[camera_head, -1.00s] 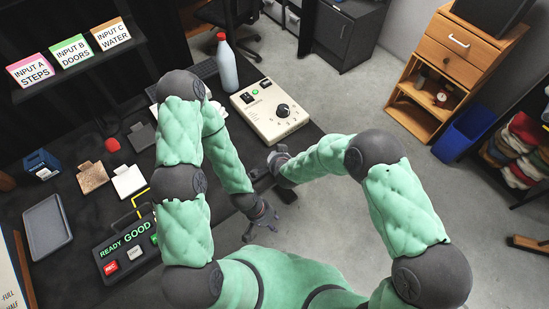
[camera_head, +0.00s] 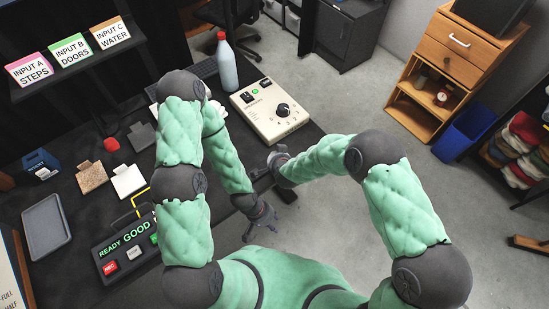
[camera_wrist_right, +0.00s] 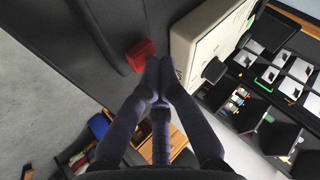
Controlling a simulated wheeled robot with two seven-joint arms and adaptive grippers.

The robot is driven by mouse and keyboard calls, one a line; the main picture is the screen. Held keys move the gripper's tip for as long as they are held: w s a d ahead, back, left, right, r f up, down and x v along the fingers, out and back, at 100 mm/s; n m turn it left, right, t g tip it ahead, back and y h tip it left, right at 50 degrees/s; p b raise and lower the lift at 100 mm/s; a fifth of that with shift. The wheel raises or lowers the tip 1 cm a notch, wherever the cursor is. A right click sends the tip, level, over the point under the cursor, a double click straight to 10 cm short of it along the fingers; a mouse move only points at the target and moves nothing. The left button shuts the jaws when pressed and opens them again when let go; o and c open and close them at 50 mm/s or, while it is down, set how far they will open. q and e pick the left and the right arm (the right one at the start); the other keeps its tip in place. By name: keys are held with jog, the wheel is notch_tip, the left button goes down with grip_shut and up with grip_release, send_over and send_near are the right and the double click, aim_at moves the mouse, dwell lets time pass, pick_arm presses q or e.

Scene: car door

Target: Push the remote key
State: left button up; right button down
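No thing in view is plainly a remote key. A small red block (camera_wrist_right: 140,56) lies on a dark surface in the right wrist view, just beyond my right fingertips; whether they touch it I cannot tell. My right gripper (camera_wrist_right: 157,72) has its fingers together and shows nothing between them. In the head view my right gripper (camera_head: 262,172) is partly hidden at the table's right edge. A small dark object (camera_head: 285,184) shows beside it. My left gripper (camera_head: 262,230) hangs low past the table edge, fingers apart and empty.
A cream control box (camera_head: 270,110) with a black knob stands behind the right gripper, with a bottle (camera_head: 227,65) beyond it. A panel reading READY GOOD (camera_head: 125,248), a grey tray (camera_head: 46,226) and several small items are at left.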

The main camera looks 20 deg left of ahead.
jog(key=shift+f, duration=0.25)
jog(key=shift+r, duration=0.5)
jog(key=shift+r+p, duration=2.6)
jog(key=shift+r, duration=0.45)
jog(key=shift+f, duration=0.1)
